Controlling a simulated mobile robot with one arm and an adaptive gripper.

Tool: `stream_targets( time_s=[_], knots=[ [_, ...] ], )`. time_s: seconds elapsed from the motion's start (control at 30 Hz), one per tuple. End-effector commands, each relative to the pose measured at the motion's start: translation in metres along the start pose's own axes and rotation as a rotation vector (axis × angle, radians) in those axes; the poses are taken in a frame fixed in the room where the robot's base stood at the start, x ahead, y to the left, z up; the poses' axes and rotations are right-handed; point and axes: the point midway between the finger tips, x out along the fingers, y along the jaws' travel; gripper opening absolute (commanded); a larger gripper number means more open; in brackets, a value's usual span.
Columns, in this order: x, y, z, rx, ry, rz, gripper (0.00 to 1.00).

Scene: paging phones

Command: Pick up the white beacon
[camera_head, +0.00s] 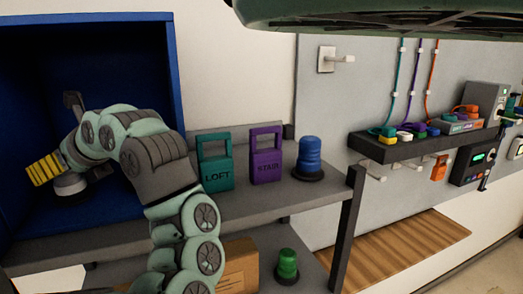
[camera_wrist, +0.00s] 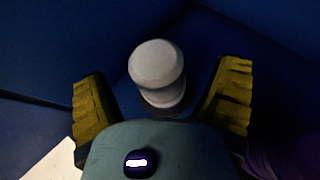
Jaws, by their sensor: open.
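The white beacon (camera_wrist: 157,66) stands inside the blue box, with a rounded white top over a narrower body and a dark base. In the head view the white beacon (camera_head: 70,184) is partly covered by my gripper (camera_head: 50,172). In the wrist view my gripper (camera_wrist: 162,85) is open, with one yellow finger pad on each side of the beacon and gaps between. Neither pad visibly touches it.
The blue box (camera_head: 174,80) has walls close around my gripper. On the shelf (camera_head: 255,205) stand a teal LOFT tag (camera_head: 216,165), a purple STAIR tag (camera_head: 265,158) and a blue beacon (camera_head: 309,155). A green beacon (camera_head: 287,264) stands below.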

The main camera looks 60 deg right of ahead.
Motion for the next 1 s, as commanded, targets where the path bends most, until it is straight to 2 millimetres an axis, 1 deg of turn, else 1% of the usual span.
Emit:
stream_targets(
  time_s=[0.03,0.13,0.23,0.33,0.57,1.0],
  knots=[
    [0.007,0.003,0.002,0.001,0.001,0.009,0.89],
    [0.023,0.004,-0.001,0.002,0.000,0.009,0.89],
    [0.034,0.003,-0.001,0.001,0.000,0.006,0.89],
    [0.038,0.003,-0.001,0.000,0.001,0.004,0.89],
    [0.038,0.002,0.000,-0.001,0.000,0.002,0.89],
    [0.037,0.002,-0.001,0.001,0.000,0.000,0.44]
  ],
)
